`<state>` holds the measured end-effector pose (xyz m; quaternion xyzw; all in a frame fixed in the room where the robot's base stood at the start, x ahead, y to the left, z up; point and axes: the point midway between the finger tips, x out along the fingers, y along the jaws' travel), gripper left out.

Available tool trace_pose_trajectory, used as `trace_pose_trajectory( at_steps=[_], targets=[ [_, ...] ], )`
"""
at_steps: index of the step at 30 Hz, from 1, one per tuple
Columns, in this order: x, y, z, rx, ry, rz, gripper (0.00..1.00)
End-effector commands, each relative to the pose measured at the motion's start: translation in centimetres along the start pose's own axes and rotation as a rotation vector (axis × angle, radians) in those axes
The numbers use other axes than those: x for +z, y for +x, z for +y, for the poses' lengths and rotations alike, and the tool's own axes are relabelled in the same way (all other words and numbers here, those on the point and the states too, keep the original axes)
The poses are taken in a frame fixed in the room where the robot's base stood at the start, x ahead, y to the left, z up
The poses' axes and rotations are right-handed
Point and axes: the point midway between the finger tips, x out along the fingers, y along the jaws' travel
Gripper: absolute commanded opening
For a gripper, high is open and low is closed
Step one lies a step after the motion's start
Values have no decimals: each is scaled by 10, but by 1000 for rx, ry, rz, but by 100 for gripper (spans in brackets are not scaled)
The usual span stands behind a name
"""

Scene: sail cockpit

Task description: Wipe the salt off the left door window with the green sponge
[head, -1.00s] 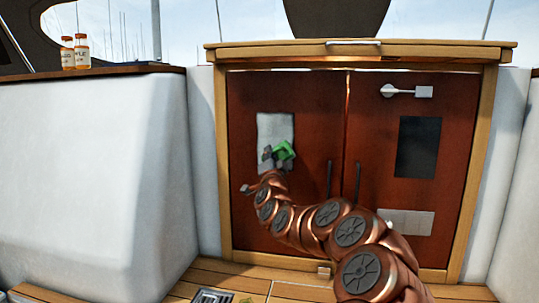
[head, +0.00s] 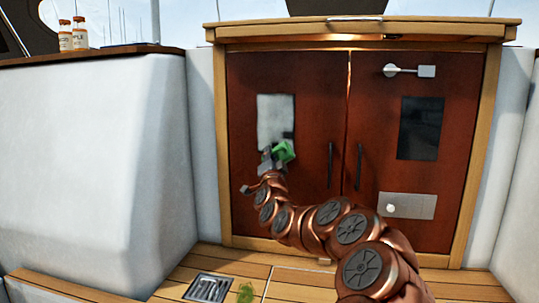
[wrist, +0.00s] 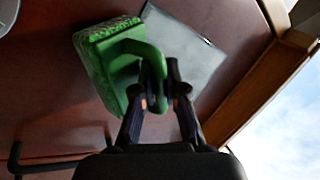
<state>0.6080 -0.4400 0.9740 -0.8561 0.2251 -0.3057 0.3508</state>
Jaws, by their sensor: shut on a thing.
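The left door window (head: 275,112) is a small pane clouded pale grey-white, with a darker patch at its lower right. It also shows in the wrist view (wrist: 190,50), behind and to the right of the sponge. The green sponge (head: 284,151) is at the window's lower right corner. In the wrist view the sponge (wrist: 98,70) is a block with a looped handle. My gripper (wrist: 158,90) is shut on that handle. I cannot tell whether the sponge touches the door.
The right door has a dark, clear window (head: 420,128), a latch (head: 408,71) and a metal plate (head: 407,205). Two bottles (head: 72,35) stand on the left ledge. A floor grate (head: 209,288) and a yellow-green thing (head: 246,292) are on the deck.

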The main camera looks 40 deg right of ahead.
Motion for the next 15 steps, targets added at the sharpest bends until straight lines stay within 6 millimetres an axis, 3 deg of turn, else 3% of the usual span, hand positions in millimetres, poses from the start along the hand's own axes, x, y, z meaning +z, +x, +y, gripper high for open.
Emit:
trace_pose_trajectory(
  at_steps=[5, 15],
  targets=[
    [7, -5, 9, -1, 0, 0, 0],
    [17, 1, 2, -1, -1, -3, 0]
  ],
)
